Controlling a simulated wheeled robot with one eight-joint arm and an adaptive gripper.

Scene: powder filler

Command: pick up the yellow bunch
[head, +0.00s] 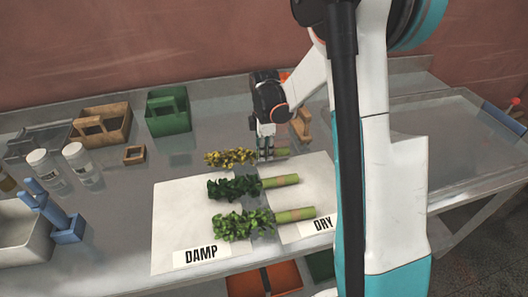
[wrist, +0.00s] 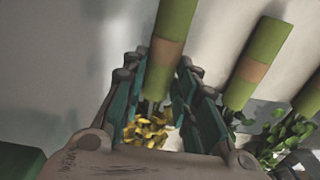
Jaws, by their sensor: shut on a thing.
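The yellow bunch (head: 230,157) lies at the back of a row of bunches on the table, its leafy head to the left and its green wrapped stem to the right. My gripper (head: 266,150) is down over its stem. In the wrist view the yellow leaves (wrist: 148,130) show between the fingers, and my gripper (wrist: 160,95) is shut on the green stem (wrist: 174,30). The fingers partly hide the bunch. In the head view it looks at or very near table height; I cannot tell whether it touches the surface.
Two green bunches, a dark one (head: 232,187) and a lighter one (head: 240,224), lie in front across the DAMP board (head: 170,215) and DRY board (head: 322,180). A green box (head: 168,112), a wooden box (head: 102,125) and a blue rack (head: 68,228) stand to the left.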

